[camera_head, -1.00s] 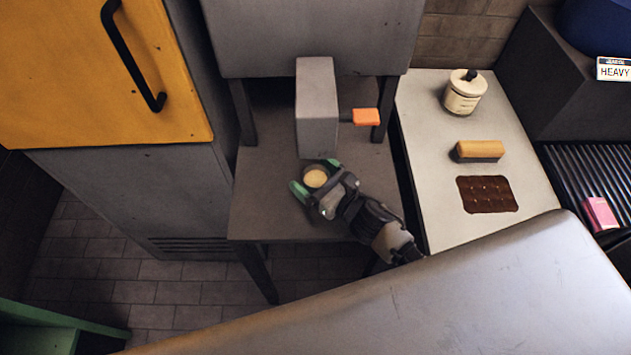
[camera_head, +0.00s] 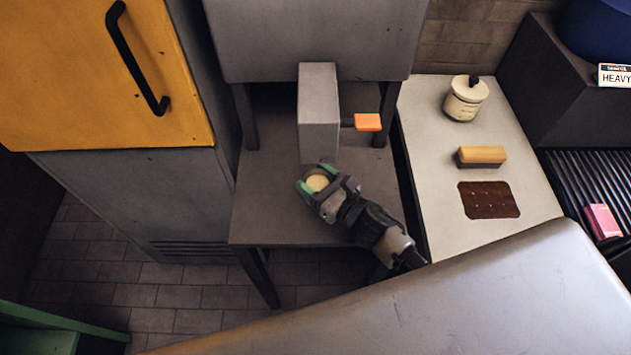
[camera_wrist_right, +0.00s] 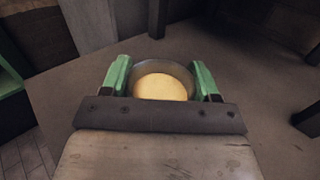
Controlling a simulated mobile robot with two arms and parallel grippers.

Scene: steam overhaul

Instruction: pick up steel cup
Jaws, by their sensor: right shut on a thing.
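The steel cup (camera_head: 318,181) holds a pale yellow content and is at the dark table, just in front of the grey box-shaped machine. My right gripper (camera_head: 317,183) has its green fingers on both sides of the cup and is shut on it. In the right wrist view the cup (camera_wrist_right: 163,82) sits upright between the two green fingers of the gripper (camera_wrist_right: 161,80). The cup's lower part is hidden by the gripper. I cannot tell whether its base touches the table. My left gripper is not in view.
The grey machine (camera_head: 318,110) with an orange-tipped lever (camera_head: 367,122) stands behind the cup. On the right, a pale counter (camera_head: 440,215) holds a lidded jar (camera_head: 465,98), a brush (camera_head: 481,156) and a brown mat (camera_head: 488,200). A grey surface (camera_head: 480,290) fills the lower right foreground.

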